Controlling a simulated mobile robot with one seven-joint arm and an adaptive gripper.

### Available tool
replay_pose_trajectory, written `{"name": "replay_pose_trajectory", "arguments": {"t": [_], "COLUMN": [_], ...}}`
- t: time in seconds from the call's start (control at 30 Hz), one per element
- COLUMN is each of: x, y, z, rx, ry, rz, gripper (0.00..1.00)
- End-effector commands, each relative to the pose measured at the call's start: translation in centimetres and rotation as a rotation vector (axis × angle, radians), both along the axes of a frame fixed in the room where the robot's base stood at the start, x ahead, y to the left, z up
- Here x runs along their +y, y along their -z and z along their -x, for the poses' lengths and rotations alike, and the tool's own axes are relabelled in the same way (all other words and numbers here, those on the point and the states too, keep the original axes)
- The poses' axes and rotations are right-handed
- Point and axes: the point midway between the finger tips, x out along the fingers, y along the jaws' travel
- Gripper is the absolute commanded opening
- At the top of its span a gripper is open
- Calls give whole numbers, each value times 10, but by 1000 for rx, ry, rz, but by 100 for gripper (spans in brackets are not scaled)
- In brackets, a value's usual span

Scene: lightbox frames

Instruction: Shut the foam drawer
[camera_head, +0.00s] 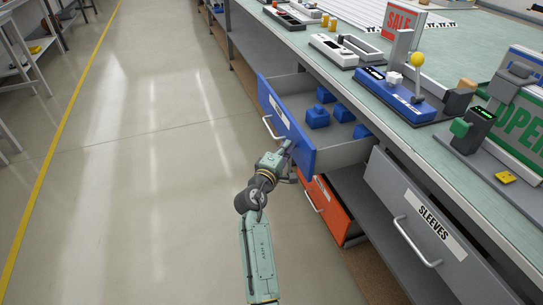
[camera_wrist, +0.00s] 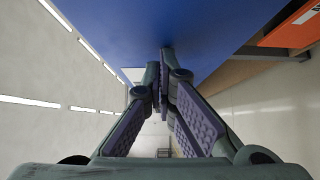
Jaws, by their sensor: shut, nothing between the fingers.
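A blue-fronted drawer (camera_head: 296,130) stands pulled out from under the bench, with several blue blocks (camera_head: 318,117) inside. Its front has a white label, too small to read for sure, and a silver handle (camera_head: 270,128). My gripper (camera_head: 287,147) is shut and empty at the outer side of the blue front, near its right end. In the wrist view the blue front (camera_wrist: 190,22) fills the top, close to my fingertips (camera_wrist: 160,55). I cannot tell whether they touch it.
A grey drawer (camera_head: 420,205) marked SLEEVES is on the right, and an orange drawer (camera_head: 325,205) sits below the blue one. The green benchtop (camera_head: 330,72) holds tools and signs. Open floor (camera_head: 150,170) lies to the left.

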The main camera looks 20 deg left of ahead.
Motion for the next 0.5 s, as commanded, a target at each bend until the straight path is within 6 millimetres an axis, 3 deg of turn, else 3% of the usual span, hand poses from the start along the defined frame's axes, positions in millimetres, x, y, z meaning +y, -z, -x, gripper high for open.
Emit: {"name": "replay_pose_trajectory", "arguments": {"t": [0.03,0.2,0.5], "x": [-17,-55,-113], "y": [-2,-2,-2], "z": [-10,-37,-76], "rx": [1,1,1], "ry": [11,11,7], "rz": [0,0,-1], "gripper": [0,0,0]}}
